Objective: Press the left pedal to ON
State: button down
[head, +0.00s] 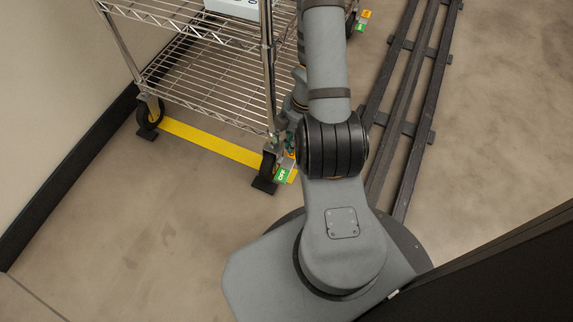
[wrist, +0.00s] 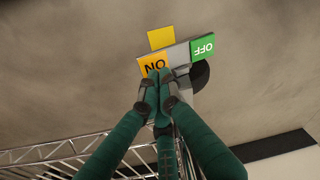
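The near caster of the wire cart, the left of two pedal casters in the head view, carries a green OFF tab (head: 282,175) and an orange ON tab (head: 290,155). The wrist view shows the orange ON tab (wrist: 147,62) and the green OFF tab (wrist: 203,47) side by side, with a plain yellow piece (wrist: 161,38) beyond. My gripper (wrist: 160,76) has its dark fingertips together, with nothing seen between them. They overlap the edge of the ON tab in the picture; I cannot tell whether they touch it. In the head view my arm mostly hides the gripper.
The wire cart (head: 205,90) stands beside my arm, its post close to the gripper. Another caster with orange and green tabs (head: 363,21) is at the top. A yellow floor strip (head: 210,142) runs under the cart. Dark rails (head: 403,95) lie to the right. Open floor lies lower left.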

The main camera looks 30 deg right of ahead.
jog(key=shift+f+b, duration=1)
jog(key=shift+f, duration=0.05)
dwell(0.4)
notch_tip(320, 180, up, 7)
jog(key=p, duration=0.7)
jog(key=shift+r, duration=0.15)
jog(key=shift+f, duration=0.2)
notch_tip(320, 180, down, 7)
jog(key=b, duration=0.7)
jog(key=shift+r, duration=0.25)
